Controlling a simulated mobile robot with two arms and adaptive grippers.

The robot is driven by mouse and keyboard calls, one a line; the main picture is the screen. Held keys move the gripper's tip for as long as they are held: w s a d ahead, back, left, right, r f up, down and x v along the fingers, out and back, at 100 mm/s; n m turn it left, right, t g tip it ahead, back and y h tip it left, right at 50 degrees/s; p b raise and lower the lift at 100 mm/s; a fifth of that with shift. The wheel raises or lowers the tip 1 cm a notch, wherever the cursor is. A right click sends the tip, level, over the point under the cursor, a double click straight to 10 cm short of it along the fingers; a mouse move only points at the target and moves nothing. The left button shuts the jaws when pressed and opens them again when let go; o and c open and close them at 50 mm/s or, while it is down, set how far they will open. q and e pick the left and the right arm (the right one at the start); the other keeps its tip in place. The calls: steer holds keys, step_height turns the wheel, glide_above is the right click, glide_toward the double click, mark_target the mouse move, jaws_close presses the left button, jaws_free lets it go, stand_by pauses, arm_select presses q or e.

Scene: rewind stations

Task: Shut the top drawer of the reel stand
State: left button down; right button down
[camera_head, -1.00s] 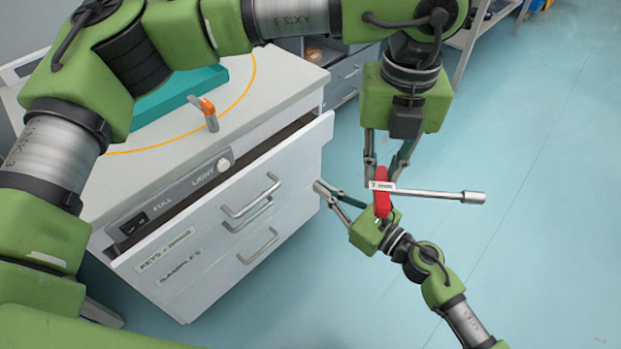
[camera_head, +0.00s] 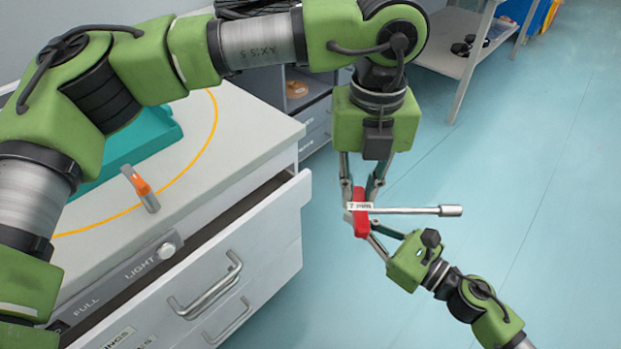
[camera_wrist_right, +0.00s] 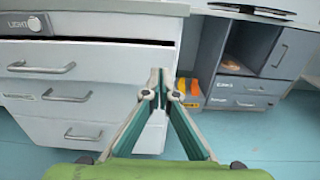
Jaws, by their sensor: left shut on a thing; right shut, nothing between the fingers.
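The reel stand's top drawer (camera_head: 270,232) is partly pulled out, with a dark gap between its front and the white counter. Its bar handle (camera_head: 205,287) shows on the front; the drawer also shows in the right wrist view (camera_wrist_right: 110,58). My left gripper (camera_head: 357,200) is shut on the red handle (camera_head: 361,222) of a 7 mm socket driver, right of the drawer. My right gripper (camera_head: 350,216) is shut and empty, its tips partly hidden by the red handle. In the wrist view its joined fingertips (camera_wrist_right: 160,78) appear by the drawer's right edge; contact cannot be told.
On the stand's top (camera_head: 248,128) are a teal tray (camera_head: 135,148) and an orange-and-grey piece (camera_head: 140,188), near an orange curved line. A lower drawer handle (camera_head: 228,322) sticks out. A shelf unit (camera_head: 465,50) stands at the back. The blue floor at right is clear.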

arm_select(q)
steer(key=shift+s+r+p, duration=0.1)
steer(key=shift+r+p, duration=0.35)
steer(key=shift+r, duration=0.1)
arm_select(e)
glide_toward(300, 180)
steer(key=x, duration=0.5)
steer(key=shift+x, duration=1)
arm_select(q)
steer(key=shift+f, duration=0.15)
arm_select(e)
steer(key=shift+x, duration=0.9)
steer(key=shift+w+a+f, duration=0.1)
steer(key=shift+w+a, duration=0.2)
steer(key=shift+a, duration=0.05)
steer(key=shift+d, duration=0.1)
